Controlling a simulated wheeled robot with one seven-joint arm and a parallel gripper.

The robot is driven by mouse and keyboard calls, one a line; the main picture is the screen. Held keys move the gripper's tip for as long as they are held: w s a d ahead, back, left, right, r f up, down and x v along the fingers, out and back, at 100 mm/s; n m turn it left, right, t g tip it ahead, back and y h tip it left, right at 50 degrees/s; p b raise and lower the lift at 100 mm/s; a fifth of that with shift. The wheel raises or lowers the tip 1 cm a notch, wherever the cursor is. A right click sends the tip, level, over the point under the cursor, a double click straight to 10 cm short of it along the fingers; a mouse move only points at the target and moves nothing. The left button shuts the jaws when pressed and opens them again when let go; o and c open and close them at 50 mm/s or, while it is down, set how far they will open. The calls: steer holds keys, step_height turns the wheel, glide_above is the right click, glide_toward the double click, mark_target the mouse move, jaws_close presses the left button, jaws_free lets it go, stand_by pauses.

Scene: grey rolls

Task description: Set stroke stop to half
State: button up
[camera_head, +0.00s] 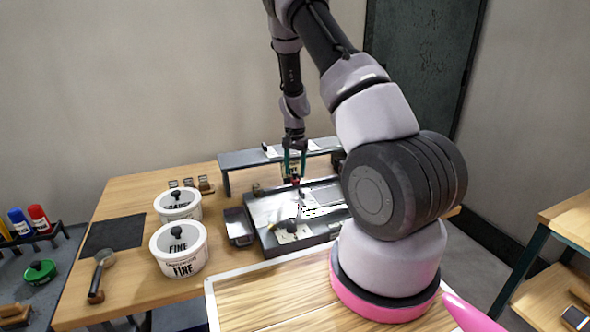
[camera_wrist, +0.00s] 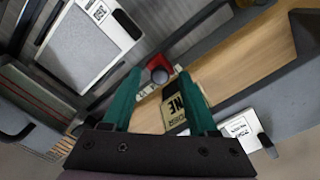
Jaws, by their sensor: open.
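The small red piece with a dark round knob (camera_wrist: 158,70), which looks like the stroke stop, shows in the wrist view just past my fingertips. My gripper (camera_wrist: 160,80) is open, with one green finger to each side of the knob; whether they touch it I cannot tell. In the head view my gripper (camera_head: 295,165) points down over the back of the grey machine (camera_head: 268,238), and the red piece (camera_head: 296,181) shows small below it. A printed plate (camera_wrist: 185,100) ending in "NE" lies between the fingers. The stop's exact setting cannot be read.
A grey raised shelf (camera_head: 240,160) runs behind the machine. A scoop (camera_head: 100,275) and a dark mat (camera_head: 114,233) lie at the far left.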

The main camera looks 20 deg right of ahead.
jaws_close()
stand_by(1.3)
